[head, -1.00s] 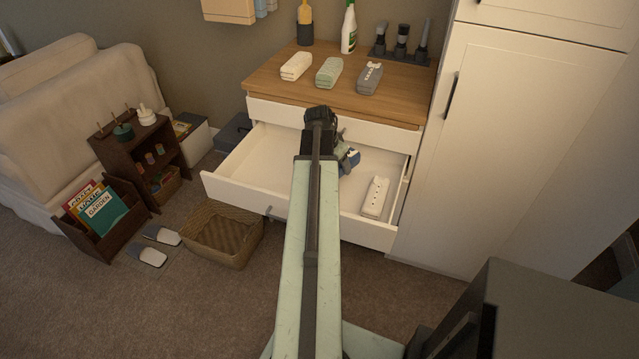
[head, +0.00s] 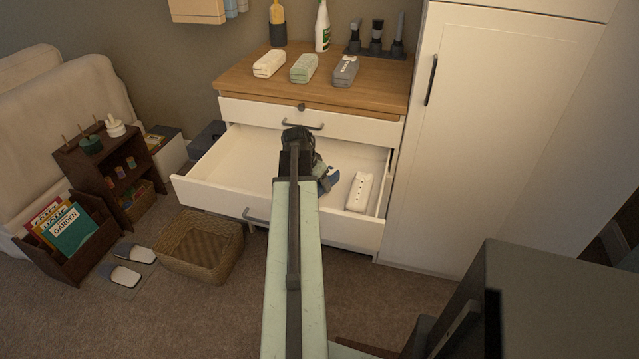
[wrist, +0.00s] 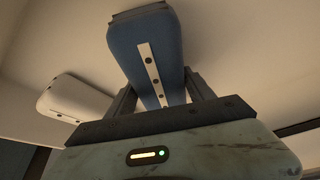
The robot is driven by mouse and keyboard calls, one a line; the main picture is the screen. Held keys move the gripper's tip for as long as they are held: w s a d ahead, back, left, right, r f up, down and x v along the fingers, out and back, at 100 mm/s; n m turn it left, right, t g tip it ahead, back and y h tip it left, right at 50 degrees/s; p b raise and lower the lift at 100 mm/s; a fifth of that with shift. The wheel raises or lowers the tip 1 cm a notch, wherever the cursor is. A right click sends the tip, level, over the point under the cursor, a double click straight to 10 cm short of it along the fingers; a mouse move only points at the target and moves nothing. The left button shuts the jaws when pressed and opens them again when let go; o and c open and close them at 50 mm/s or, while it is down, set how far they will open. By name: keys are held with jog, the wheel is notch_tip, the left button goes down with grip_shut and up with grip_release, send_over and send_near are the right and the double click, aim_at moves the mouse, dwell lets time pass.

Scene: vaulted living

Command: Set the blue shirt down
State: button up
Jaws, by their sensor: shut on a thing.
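The blue shirt (wrist: 147,58) is a folded bundle with a white buttoned strip, held between the fingers of my gripper (wrist: 160,98) in the wrist view. In the head view a small part of the blue shirt (head: 332,180) shows beside my gripper (head: 318,172), inside or just above the open drawer (head: 240,170). My arm hides most of it there. I cannot tell whether the shirt touches the drawer floor. A white folded shirt (head: 360,192) lies in the drawer to the right of the blue one; it also shows at left in the wrist view (wrist: 75,97).
On the wooden dresser top (head: 235,84) lie a cream (head: 269,64), a green (head: 304,68) and a grey folded shirt (head: 345,71). A wicker basket (head: 200,245) and slippers (head: 128,263) are on the floor at left. A tall white cabinet (head: 490,150) stands at right. The drawer's left part is clear.

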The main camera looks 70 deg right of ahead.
jog(key=shift+f, duration=0.1)
jog(key=o, duration=1.7)
jog(key=shift+c, duration=0.2)
jog(key=shift+r, duration=0.3)
jog(key=p+v, duration=1.1)
jog(key=v, duration=0.1)
jog(key=shift+f, duration=0.15)
